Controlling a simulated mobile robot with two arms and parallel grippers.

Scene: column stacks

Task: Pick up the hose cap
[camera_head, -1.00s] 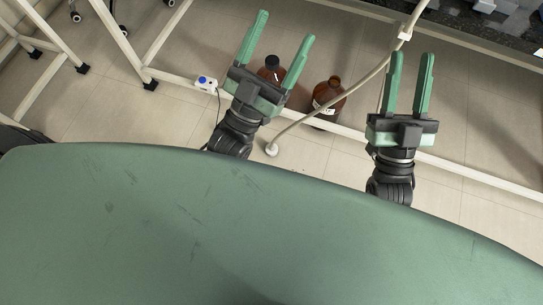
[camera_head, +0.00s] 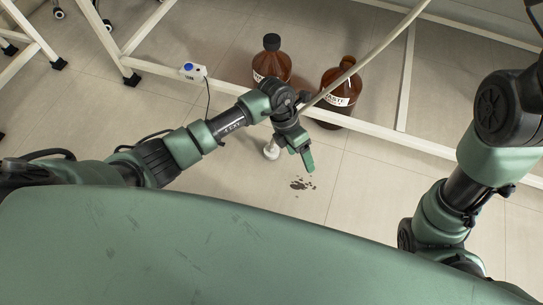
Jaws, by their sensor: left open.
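A pale cap-like end piece (camera_head: 271,151) sits on the floor at the lower end of the beige hose (camera_head: 362,63). I take it to be the hose cap. My left gripper (camera_head: 308,162) points down just to its right, with green fingers seen nearly edge-on. The gripper is open and apart from the cap in the picture; its height above the floor is hard to judge. My left wrist hides part of the hose near the cap. My right arm is at the right, and its gripper is not in view.
Two brown bottles, one with a black cap (camera_head: 271,62) and one labelled as waste (camera_head: 340,95), stand behind the left gripper. A white frame rail (camera_head: 390,141) runs past them. A small white box with a blue button (camera_head: 191,71) is at upper left. A dark stain (camera_head: 302,184) marks the floor.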

